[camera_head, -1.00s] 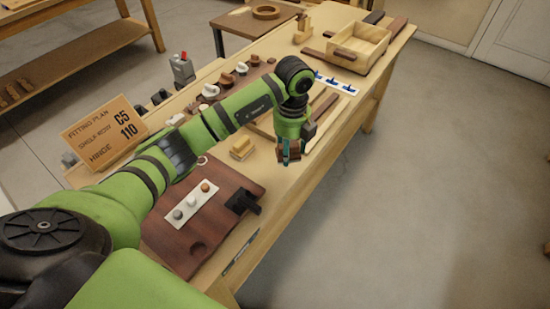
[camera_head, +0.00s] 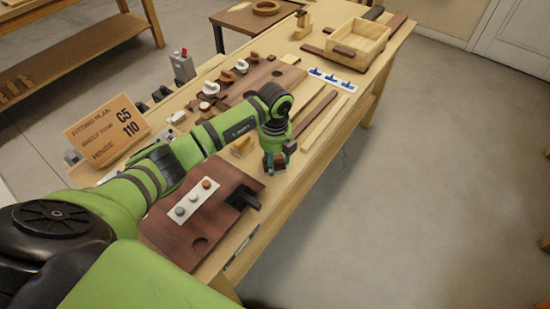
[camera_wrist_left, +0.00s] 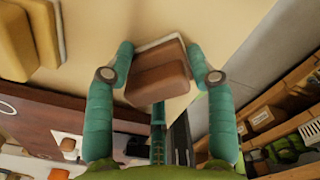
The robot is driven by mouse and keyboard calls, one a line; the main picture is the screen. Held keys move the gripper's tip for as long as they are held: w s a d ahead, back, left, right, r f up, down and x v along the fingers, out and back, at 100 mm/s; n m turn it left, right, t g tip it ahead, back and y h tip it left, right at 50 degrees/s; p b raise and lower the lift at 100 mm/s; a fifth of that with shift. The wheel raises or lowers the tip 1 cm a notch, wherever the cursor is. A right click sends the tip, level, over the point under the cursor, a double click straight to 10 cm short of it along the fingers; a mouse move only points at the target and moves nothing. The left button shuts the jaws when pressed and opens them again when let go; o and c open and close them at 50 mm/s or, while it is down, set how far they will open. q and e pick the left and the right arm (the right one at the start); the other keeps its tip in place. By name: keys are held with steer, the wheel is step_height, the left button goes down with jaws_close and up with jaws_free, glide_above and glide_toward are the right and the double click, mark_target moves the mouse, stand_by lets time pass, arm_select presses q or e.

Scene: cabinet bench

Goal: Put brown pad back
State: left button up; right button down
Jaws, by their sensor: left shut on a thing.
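A brown block (camera_wrist_left: 160,82), which looks like the brown pad, sits between the fingers of my left gripper (camera_wrist_left: 161,66). My left gripper is shut on it. In the head view the same brown block (camera_head: 279,159) shows small and partly hidden at the fingers of the left gripper (camera_head: 274,168). It is near the front edge of the bench, beyond the near dark red-brown board (camera_head: 225,181). The place it belongs to cannot be told from these frames. My right gripper is not in view.
A yellow block (camera_head: 242,146) is just left of the gripper. A white strip (camera_head: 178,218) with three round knobs lies on the near board, with a black fitting (camera_head: 244,199) at its edge. A wooden sign (camera_head: 106,130) stands left. A wooden box (camera_head: 340,54) is at the far end.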

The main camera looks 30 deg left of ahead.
mark_target(275, 157)
arm_select(q)
steer(key=o, duration=1.4)
steer(key=shift+r, duration=0.25)
step_height(275, 157, up, 10)
steer(key=shift+r+b, duration=0.2)
steer(key=shift+b, duration=0.7)
steer(key=shift+r, duration=0.7)
